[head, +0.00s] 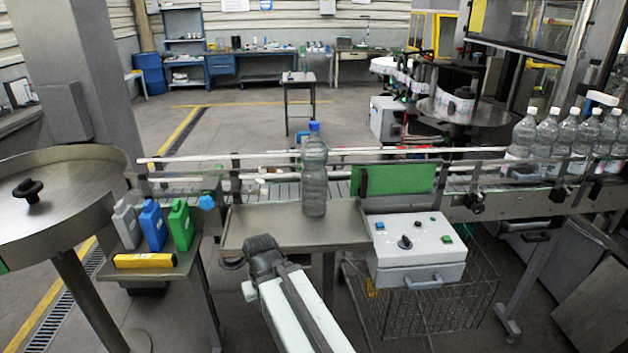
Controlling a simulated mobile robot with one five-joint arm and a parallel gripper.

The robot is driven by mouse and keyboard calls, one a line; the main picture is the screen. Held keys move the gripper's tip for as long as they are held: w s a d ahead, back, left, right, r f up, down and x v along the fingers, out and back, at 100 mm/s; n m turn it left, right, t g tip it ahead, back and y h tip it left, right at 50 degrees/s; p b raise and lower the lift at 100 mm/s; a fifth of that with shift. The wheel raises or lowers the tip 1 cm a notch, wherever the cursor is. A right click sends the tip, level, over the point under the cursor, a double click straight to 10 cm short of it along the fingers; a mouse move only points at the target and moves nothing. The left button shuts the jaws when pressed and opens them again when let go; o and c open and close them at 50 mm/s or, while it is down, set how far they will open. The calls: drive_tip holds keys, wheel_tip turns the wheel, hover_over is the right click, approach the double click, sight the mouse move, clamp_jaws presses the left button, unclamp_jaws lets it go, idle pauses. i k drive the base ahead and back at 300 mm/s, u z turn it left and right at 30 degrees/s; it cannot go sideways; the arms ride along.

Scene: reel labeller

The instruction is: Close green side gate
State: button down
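The green side gate (407,179) is a flat green panel at the front side of the conveyor (272,190), just above the control box. A dark upright handle (363,180) shows near its left end. The panel is roughly in line with the conveyor; I cannot tell whether it is latched.
The steel shelf (255,226) is mostly bare. A grey control box (418,248) with knobs and buttons sits below the gate, above a wire basket (430,305). Small jugs (153,226) and a yellow block (145,261) stand at left. Several bottles (566,135) line the conveyor at right.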

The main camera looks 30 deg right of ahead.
sight(413, 178)
drive_tip(key=u, duration=1.8)
drive_tip(key=k, duration=1.2)
drive_tip(key=z, duration=1.25)
drive_tip(key=i, duration=1)
drive_tip(key=u, duration=0.05)
